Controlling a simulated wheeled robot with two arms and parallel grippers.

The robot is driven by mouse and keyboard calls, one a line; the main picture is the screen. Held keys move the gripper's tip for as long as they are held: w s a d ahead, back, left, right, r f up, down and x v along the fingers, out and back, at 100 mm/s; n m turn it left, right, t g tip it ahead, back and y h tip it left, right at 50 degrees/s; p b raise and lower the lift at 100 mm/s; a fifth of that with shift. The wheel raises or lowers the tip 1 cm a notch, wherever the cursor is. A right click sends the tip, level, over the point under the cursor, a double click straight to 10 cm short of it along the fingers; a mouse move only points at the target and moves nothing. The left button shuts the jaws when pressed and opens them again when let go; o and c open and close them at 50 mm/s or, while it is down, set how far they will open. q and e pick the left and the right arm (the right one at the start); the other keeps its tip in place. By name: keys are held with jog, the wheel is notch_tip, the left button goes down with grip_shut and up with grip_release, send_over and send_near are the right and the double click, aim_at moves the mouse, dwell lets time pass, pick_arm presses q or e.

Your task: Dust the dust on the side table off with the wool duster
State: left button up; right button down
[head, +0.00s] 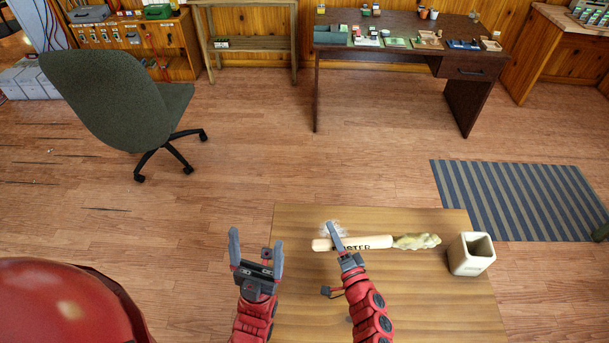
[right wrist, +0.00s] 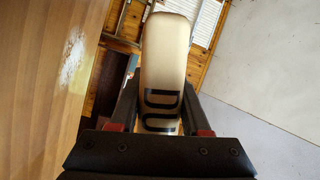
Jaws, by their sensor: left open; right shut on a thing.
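The wool duster (head: 372,242) has a pale handle with dark lettering and a fluffy cream head (head: 416,241) pointing right in the head view. My right gripper (head: 336,240) is shut on its handle, which also shows between the fingers in the right wrist view (right wrist: 163,70). The side table (head: 300,300) is a light wooden top below it. My left gripper (head: 256,255) is open and empty by the table's left edge.
A cream square holder (head: 471,254), open at the top, stands at the table's right side, close to the duster head. Beyond the table are a green chair (head: 112,105), a striped rug (head: 520,200) and a dark desk (head: 410,40) with small items. The floor between is clear.

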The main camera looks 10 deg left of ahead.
jog(key=w+a+r+m+y+p, duration=0.1)
jog(key=w+a+r+m+y, duration=0.15)
jog(key=a+r+m, duration=0.45)
jog(key=w+a+r+m+y+p, duration=0.1)
jog(key=a+r+m+y+p, duration=0.2)
jog(key=r, duration=0.8)
notch_tip(320, 180, down, 6)
jog(key=y+b, duration=0.1)
jog(key=b, duration=0.5)
jog(key=shift+d, duration=0.4)
jog(key=shift+a+f+b, duration=0.1)
jog(key=shift+f+b, duration=0.45)
